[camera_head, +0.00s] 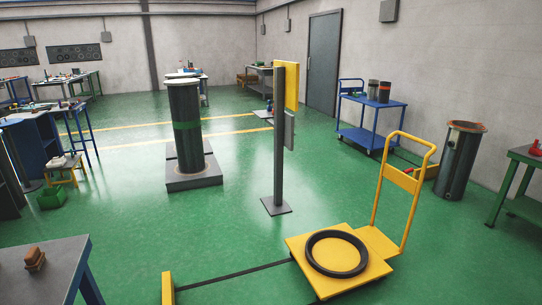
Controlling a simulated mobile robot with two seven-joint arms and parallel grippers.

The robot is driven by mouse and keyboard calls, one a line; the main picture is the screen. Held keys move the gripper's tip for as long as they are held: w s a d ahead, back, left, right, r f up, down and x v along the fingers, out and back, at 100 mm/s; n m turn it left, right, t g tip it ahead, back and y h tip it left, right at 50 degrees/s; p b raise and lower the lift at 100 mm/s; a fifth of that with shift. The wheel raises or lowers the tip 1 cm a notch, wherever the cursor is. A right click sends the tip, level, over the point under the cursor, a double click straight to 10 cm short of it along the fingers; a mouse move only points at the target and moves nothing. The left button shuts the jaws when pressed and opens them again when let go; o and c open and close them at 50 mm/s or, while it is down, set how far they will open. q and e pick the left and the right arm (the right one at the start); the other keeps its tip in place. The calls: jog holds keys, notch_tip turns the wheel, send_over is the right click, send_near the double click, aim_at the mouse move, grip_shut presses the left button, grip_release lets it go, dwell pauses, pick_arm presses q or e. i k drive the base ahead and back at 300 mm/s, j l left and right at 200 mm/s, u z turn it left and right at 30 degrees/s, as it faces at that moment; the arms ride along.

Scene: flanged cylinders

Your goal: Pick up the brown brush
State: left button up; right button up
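A small brown brush-like block (35,258) rests on the dark top of a table (58,262) at the lower left of the head view. It looks like the brown brush, with a darker upper part and a lighter lower part, but it is small and fine detail is unclear. Neither of my grippers shows in this view, and nothing touches the block.
A yellow platform cart (300,250) carrying a black ring (337,254) stands at the lower right. A dark post (279,140) with a yellow panel stands mid-floor, near a tall dark cylinder (185,125). Green floor (150,225) is open right of the table.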

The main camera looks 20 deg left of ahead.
aim_at(35, 259)
jog(key=i+j+u, duration=0.1)
jog(key=i+u, duration=0.85)
jog(key=u, duration=0.15)
jog(key=i+u, duration=0.45)
jog(key=i, duration=0.55)
jog(key=u, duration=1)
